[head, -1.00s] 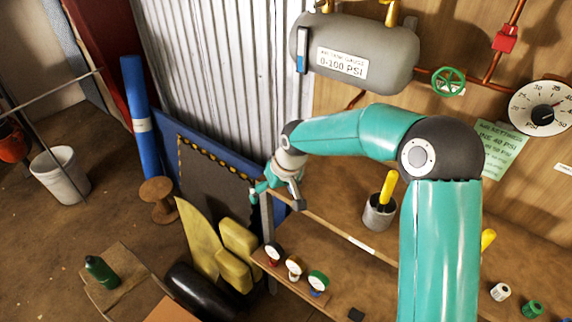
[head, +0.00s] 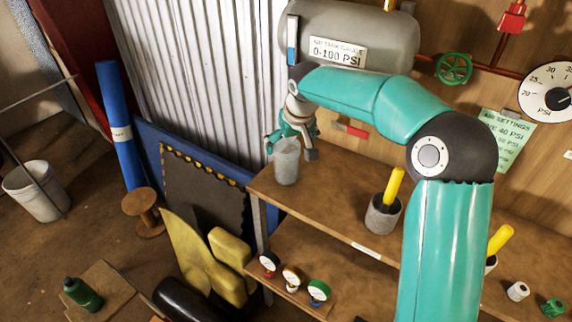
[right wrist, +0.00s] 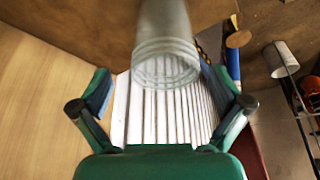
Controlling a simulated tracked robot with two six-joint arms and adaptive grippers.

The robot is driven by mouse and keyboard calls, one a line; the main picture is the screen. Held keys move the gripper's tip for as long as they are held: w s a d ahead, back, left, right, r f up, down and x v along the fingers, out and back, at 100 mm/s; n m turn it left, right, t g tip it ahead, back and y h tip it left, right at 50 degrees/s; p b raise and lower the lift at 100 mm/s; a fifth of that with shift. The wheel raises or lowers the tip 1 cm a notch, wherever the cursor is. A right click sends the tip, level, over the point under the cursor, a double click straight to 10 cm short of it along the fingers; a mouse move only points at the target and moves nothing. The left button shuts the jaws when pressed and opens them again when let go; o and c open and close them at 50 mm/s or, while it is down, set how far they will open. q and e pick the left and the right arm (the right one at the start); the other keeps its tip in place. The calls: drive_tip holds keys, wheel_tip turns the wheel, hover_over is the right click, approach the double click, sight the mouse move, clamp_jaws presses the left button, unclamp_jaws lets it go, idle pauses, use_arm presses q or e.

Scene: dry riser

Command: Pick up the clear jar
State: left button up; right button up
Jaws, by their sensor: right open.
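The clear jar (head: 286,164) stands upright at the left end of the upper wooden shelf (head: 330,204) in the head view. My right gripper (head: 292,148) is open at the jar's top, with a finger showing on each side of it. In the right wrist view the jar (right wrist: 165,40) hangs into the picture from the top, its ringed rim facing me. The open fingers of the right gripper (right wrist: 160,95) flank it left and right. I cannot tell whether they touch it. My left gripper is not in view.
A grey cup with a yellow-handled tool (head: 382,216) stands farther right on the shelf. Several small gauges (head: 291,278) sit on the lower shelf. A grey tank (head: 350,30) hangs on the wall close above my right arm. The shelf between jar and cup is clear.

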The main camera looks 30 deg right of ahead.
drive_tip(key=x, duration=0.5)
drive_tip(key=shift+s+a+f+p, duration=0.25)
drive_tip(key=shift+a+p, duration=0.05)
drive_tip(key=shift+w+f, duration=0.25)
drive_tip(key=shift+f, duration=0.25)
drive_tip(key=shift+s, duration=0.15)
drive_tip(key=c, duration=1.2)
drive_tip(key=shift+o, duration=0.2)
